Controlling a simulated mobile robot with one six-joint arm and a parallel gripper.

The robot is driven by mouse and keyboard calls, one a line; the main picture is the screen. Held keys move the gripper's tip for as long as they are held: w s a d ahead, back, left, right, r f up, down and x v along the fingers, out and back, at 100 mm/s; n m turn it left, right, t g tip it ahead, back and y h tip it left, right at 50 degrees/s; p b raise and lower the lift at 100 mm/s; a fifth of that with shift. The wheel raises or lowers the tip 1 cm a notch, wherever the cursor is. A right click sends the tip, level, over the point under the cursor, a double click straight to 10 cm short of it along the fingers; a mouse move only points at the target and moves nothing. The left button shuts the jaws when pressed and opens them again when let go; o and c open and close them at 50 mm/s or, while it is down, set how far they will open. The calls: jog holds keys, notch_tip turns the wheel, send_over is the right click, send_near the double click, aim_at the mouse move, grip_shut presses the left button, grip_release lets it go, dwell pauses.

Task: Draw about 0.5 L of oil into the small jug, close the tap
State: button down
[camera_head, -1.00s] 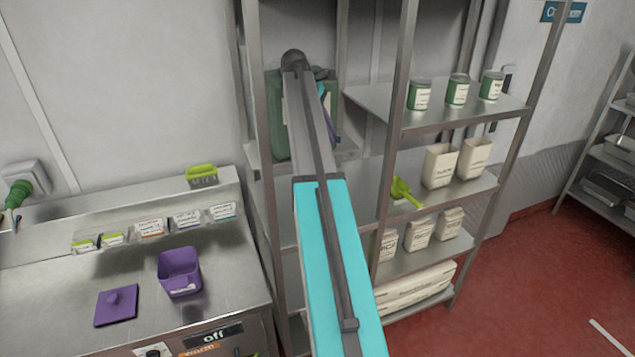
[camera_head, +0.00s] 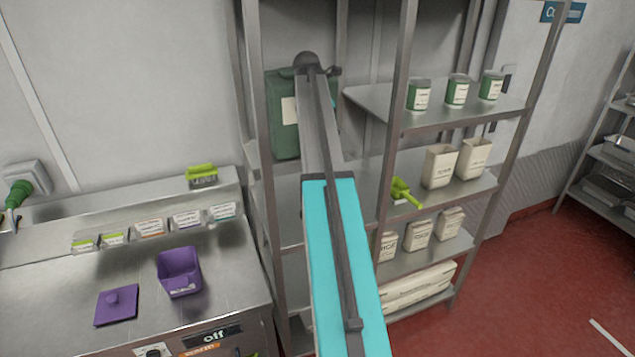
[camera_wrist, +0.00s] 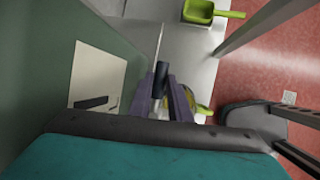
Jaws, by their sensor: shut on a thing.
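The green oil canister (camera_head: 284,115) stands on the left part of the shelf, half hidden by my arm in the head view. In the wrist view its green wall and pale label (camera_wrist: 97,75) fill the left side. My gripper (camera_wrist: 163,90) is close beside that wall, with its purple-grey fingers shut on a dark upright handle (camera_wrist: 162,72) that looks like the tap's. A small yellowish and grey thing (camera_wrist: 201,110) shows just right of the fingers, partly hidden; I cannot tell whether it is the jug. In the head view my arm hides the gripper.
Shelf posts stand close on both sides of my arm. A green scoop (camera_head: 403,192), white cartons (camera_head: 440,165) and green tins (camera_head: 457,91) sit on the shelves to the right. A purple tub (camera_head: 180,272) and purple lid (camera_head: 116,305) lie on the steel counter (camera_head: 65,285).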

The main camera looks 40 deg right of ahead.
jog(key=c, duration=1.6)
grip_release()
jog(key=shift+w, duration=0.25)
jog(key=shift+o, duration=0.2)
jog(key=shift+s+r, duration=0.1)
jog(key=shift+r, duration=0.05)
jog(key=v, duration=0.6)
jog(key=shift+a+r, duration=0.2)
jog(key=shift+r, duration=0.1)
